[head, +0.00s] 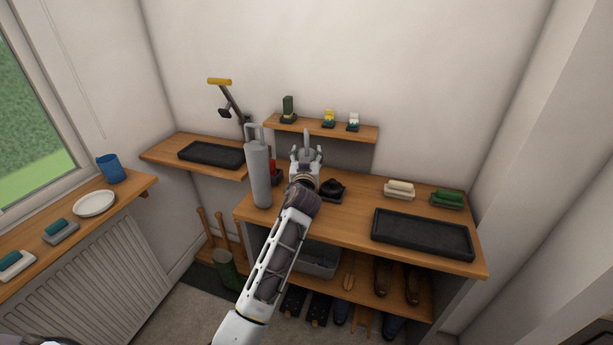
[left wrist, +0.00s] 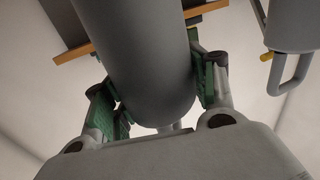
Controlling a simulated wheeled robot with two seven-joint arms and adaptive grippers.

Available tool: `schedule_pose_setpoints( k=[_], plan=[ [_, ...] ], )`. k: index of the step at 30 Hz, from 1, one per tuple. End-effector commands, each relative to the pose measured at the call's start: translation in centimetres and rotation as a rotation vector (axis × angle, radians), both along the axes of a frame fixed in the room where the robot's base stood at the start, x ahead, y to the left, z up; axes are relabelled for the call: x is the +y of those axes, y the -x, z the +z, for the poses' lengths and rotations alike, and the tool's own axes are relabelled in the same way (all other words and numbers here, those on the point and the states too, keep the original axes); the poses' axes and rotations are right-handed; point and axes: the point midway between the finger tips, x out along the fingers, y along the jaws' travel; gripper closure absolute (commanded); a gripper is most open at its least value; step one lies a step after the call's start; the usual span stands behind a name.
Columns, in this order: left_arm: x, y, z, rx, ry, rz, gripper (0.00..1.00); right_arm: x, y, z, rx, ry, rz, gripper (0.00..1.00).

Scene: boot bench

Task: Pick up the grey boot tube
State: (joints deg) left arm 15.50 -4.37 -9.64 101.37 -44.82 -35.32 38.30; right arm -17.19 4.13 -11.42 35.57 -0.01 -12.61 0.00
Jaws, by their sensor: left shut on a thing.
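My left gripper (head: 306,160) is above the wooden bench, in front of the small wall shelf. It is shut on the grey boot tube, whose smooth rounded body fills the middle of the left wrist view (left wrist: 140,55) between the green finger pads. In the head view only a narrow grey upper part of it (head: 307,137) shows above the fingers; the rest is hidden behind the gripper. I cannot tell whether it touches the bench. A second, taller grey cylinder with a loop handle (head: 259,177) stands just left of my gripper; it also shows in the left wrist view (left wrist: 294,25).
The bench top (head: 345,220) holds a black tray (head: 422,233), a cream brush (head: 399,190), a green brush (head: 447,199) and a dark item (head: 335,189). The wall shelf (head: 350,131) carries small containers.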

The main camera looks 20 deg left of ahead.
Motion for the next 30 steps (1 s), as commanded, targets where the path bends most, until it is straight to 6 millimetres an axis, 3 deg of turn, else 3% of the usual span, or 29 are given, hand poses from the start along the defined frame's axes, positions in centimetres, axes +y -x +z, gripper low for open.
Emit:
schedule_pose_setpoints(
  k=[8,24,30],
  plan=[
    [0.0,0.0,1.0,-0.002,0.001,0.0,0.62,-0.3,0.0,0.0,-0.001,0.003,0.002,0.67],
    [0.0,0.0,8.3,-0.005,0.002,0.0,0.62,-1.0,0.0,-0.5,0.001,0.011,0.004,0.67],
    [0.0,0.0,9.8,-0.002,0.001,-0.001,0.62,-1.0,0.0,-0.6,0.001,0.011,0.004,0.67]
  ],
)
